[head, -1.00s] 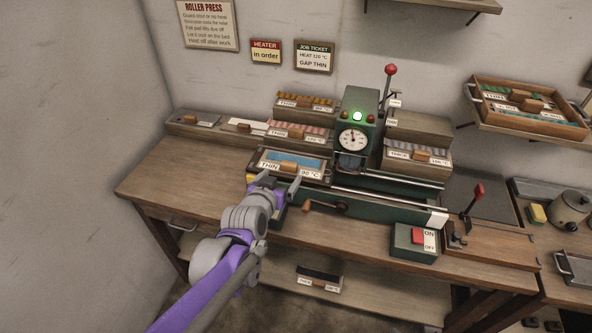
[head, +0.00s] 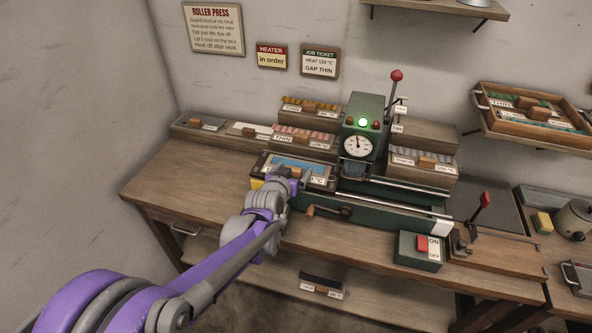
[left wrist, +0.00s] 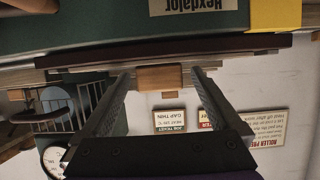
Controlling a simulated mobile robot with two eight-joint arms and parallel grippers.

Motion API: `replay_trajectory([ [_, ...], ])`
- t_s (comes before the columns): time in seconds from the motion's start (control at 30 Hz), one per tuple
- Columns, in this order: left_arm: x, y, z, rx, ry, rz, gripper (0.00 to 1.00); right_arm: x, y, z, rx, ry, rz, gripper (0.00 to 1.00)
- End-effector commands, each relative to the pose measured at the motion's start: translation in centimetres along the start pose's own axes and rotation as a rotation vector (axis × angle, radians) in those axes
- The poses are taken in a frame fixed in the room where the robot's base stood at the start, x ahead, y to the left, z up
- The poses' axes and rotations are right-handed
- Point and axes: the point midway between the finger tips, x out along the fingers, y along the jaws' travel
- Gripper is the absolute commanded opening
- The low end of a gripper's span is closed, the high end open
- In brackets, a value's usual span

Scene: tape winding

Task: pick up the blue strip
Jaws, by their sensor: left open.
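The blue strip (head: 288,161) lies in a low tray on the front left of the press, mostly in sight behind my left gripper. The tray bears a white label, partly covered by the gripper. My left gripper (head: 291,179) is open at the tray's front edge. In the left wrist view its two fingers (left wrist: 160,75) stand apart on either side of a wooden block (left wrist: 158,79); I cannot tell whether they touch it. The strip cannot be made out in the left wrist view. My right gripper is not in view.
The green press (head: 361,137) with a lit green lamp stands right of the tray. Trays with orange strips (head: 308,101) and pink strips (head: 304,134) sit behind. A crank (head: 328,211) and a red switch box (head: 419,250) are in front.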

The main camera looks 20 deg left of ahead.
Motion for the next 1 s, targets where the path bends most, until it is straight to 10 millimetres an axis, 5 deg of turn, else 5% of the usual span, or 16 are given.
replay_trajectory([
  [0.07,-0.02,0.01,0.0,0.0,0.0,0.0,0.97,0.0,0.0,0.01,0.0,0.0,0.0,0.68],
  [0.6,-0.04,0.0,-0.01,0.0,0.0,0.0,0.02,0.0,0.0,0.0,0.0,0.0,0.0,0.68],
  [1.0,-0.51,-0.39,-0.37,-0.001,0.0,-0.001,0.02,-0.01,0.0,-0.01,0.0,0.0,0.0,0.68],
])
